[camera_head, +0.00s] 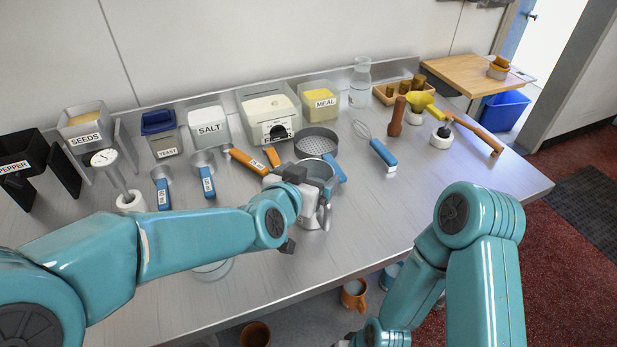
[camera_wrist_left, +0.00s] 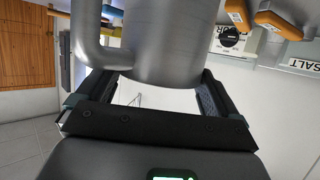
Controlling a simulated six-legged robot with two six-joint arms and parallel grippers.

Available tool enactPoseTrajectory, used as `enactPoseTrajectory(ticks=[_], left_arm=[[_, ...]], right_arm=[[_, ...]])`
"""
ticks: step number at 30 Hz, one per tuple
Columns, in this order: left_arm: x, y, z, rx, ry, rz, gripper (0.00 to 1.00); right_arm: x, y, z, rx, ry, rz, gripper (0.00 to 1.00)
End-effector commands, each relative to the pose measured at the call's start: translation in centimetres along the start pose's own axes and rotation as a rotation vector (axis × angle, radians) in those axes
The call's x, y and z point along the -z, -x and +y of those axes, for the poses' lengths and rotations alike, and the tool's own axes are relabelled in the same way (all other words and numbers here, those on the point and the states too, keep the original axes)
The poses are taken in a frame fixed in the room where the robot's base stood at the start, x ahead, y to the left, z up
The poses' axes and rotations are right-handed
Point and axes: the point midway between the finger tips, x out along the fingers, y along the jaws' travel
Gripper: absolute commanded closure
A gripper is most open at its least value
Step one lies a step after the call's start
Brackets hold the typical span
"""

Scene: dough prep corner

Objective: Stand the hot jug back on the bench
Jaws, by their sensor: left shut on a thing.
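The jug (camera_head: 318,170) is a grey metal vessel with a round open rim, near the middle of the bench (camera_head: 400,212). My left gripper (camera_head: 308,194) is shut on it. In the left wrist view the jug (camera_wrist_left: 172,45) sits between the two dark fingers, with its curved handle (camera_wrist_left: 84,38) on the left. I cannot tell whether its base touches the bench, as the gripper hides part of it.
A whisk (camera_head: 378,148) lies to the right. Labelled bins line the back. Bare steel is free at front right.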

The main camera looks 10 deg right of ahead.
Motion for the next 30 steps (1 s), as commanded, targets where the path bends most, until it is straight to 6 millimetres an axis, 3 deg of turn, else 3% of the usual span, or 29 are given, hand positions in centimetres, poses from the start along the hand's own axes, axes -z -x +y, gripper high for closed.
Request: enactPoseTrajectory(ticks=[3, 4, 14, 24, 30], left_arm=[[-0.4, -0.2, 0.0, 0.000, 0.000, 0.001, 0.56], [-0.3, -0.1, 0.0, 0.000, 0.000, 0.000, 0.00], [0.2, 0.4, 0.0, 0.000, -0.001, 0.001, 0.00], [0.2, 7.9, 0.0, 0.000, 0.000, 0.003, 0.00], [0.2, 11.1, 0.0, 0.000, 0.000, 0.001, 0.00]], right_arm=[[0.0, -0.5, 0.2, 0.000, 0.000, 0.000, 0.57], [0.0, -0.3, 0.1, 0.000, 0.000, 0.000, 0.57], [0.0, 0.1, 0.0, 0.000, 0.000, 0.000, 0.57], [0.0, -0.1, 0.0, 0.000, 0.000, 0.000, 0.57], [0.0, 0.2, -0.1, 0.000, 0.000, 0.000, 0.57]])
